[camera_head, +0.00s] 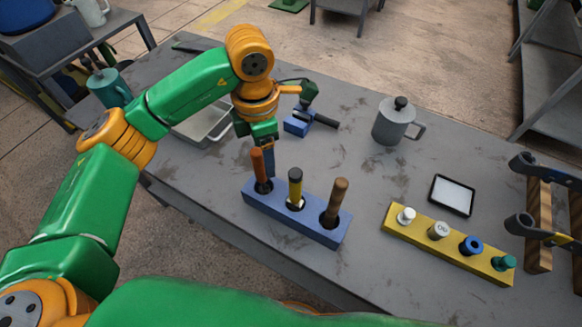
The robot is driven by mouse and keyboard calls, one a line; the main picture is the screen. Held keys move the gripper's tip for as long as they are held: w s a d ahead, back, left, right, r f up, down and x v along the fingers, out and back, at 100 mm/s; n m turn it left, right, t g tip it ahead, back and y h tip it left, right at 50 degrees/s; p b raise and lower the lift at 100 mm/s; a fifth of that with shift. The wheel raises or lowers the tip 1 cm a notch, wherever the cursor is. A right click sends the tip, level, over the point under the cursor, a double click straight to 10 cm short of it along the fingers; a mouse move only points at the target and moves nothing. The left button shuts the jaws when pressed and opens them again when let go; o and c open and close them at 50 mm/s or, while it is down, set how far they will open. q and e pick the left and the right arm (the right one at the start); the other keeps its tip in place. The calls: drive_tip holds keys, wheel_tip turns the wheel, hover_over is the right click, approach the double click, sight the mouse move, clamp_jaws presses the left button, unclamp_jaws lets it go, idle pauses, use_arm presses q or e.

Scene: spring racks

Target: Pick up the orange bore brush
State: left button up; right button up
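The orange bore brush (259,165) stands upright in the leftmost hole of a blue block (315,229), with its orange handle up. A black and yellow handled tool (295,186) stands in the middle hole, and a brown wooden-handled tool (335,198) in the right hole. My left gripper (267,158) points down at the orange handle, close beside or behind it. I cannot tell whether it touches the handle, and its finger gap is hidden. My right gripper is not in view.
A yellow rack (448,246) with several small knobs, a black-framed tablet (450,195) and a grey lidded pot (396,122) are to the right. A grey tray (205,128) lies behind my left arm. Dark hooked tools with wood (540,213) stand at the right edge.

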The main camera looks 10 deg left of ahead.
sight(260, 172)
use_arm(q)
drive_tip(key=f, duration=0.1)
drive_tip(key=a+f+p, duration=0.1)
drive_tip(key=f+p, duration=0.1)
drive_tip(key=shift+s+a+f, duration=0.1)
drive_tip(key=shift+s+a, duration=0.05)
drive_tip(key=shift+a, duration=0.2)
wheel_tip(260, 172, down, 3)
drive_tip(key=shift+a+f+p, duration=0.1)
drive_tip(key=shift+p, duration=0.5)
drive_tip(key=shift+w+f, duration=0.25)
drive_tip(key=shift+d, duration=0.25)
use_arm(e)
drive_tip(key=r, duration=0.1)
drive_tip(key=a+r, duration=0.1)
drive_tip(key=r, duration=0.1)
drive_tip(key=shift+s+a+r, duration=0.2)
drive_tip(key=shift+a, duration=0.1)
use_arm(q)
drive_tip(key=shift+a, duration=0.1)
clamp_jaws()
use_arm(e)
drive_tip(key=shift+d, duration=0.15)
